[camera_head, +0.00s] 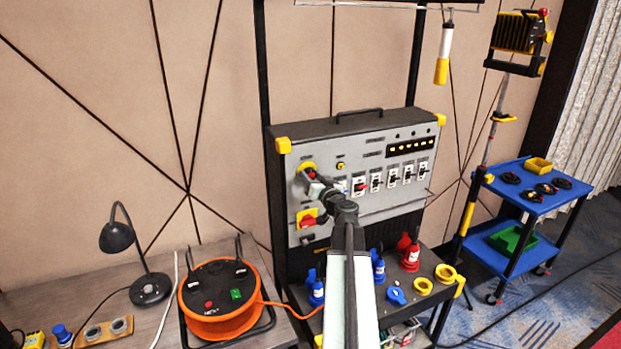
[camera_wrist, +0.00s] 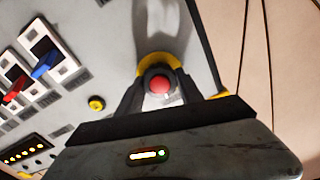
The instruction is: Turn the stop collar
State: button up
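The stop button is a red cap (camera_wrist: 159,84) in a dark round surround, with a yellow ring (camera_wrist: 155,60) behind it. It is at the upper left of the grey panel, where the yellow ring also shows in the head view (camera_head: 307,166). My gripper (camera_wrist: 158,88) is at the button, one dark finger on each side of the cap. The fingers lie close against the dark surround; I cannot tell whether they press on it. In the head view my gripper (camera_head: 308,179) covers most of the button.
A red rotary switch (camera_head: 308,222) on a yellow plate sits below my gripper. A row of breakers (camera_head: 376,181) lies to the right. A small yellow button (camera_wrist: 96,104) is beside the stop button. Plugs and yellow rings (camera_head: 423,286) stand on the shelf below.

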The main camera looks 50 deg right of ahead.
jog(key=shift+a, duration=0.3)
jog(key=c, duration=0.3)
jog(key=shift+d, duration=0.25)
jog(key=shift+m, duration=0.4)
jog(key=m, duration=0.3)
jog(key=shift+m, duration=2.1)
